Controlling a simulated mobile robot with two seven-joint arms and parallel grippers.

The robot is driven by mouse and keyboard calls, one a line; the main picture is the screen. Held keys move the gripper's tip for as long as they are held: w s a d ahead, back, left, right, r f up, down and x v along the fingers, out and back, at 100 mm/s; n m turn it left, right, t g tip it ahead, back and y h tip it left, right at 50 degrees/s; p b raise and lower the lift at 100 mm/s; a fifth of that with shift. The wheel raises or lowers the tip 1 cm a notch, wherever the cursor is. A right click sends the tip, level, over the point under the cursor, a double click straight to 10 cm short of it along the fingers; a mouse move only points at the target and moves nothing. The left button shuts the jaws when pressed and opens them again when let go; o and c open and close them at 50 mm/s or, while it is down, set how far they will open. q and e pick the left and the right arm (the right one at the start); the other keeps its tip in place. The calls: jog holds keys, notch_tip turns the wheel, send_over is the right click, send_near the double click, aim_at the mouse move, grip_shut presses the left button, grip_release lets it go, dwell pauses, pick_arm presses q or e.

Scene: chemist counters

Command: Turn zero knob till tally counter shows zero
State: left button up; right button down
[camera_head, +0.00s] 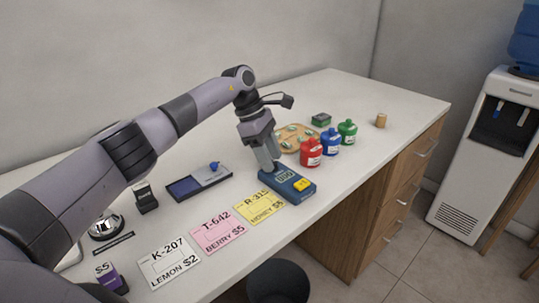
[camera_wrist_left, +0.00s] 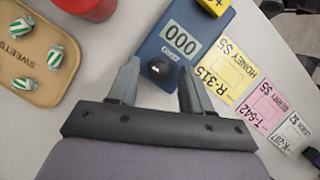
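The tally counter (camera_head: 289,185) is a blue box on the counter top with a yellow button (camera_head: 302,184). In the left wrist view the counter (camera_wrist_left: 196,50) has a display (camera_wrist_left: 180,40) that reads 000, seen turned around. Its black zero knob (camera_wrist_left: 157,69) sits beside the ZERO label. My left gripper (camera_head: 270,170) is over the knob end of the counter. In the left wrist view the left gripper (camera_wrist_left: 158,72) is open, with a fingertip on either side of the knob and gaps showing. My right gripper is not in view.
Red (camera_head: 311,152), blue (camera_head: 330,141) and green (camera_head: 348,132) jars stand behind the counter device, near a sweets tray (camera_head: 284,145). Yellow (camera_head: 259,207), pink (camera_head: 219,233) and white (camera_head: 168,262) price cards lie along the front edge. A blue-grey tray (camera_head: 174,197) lies left.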

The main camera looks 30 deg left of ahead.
pick_arm(q)
jog(key=v, duration=0.7)
dwell(0.3)
jog(key=shift+r, duration=0.1)
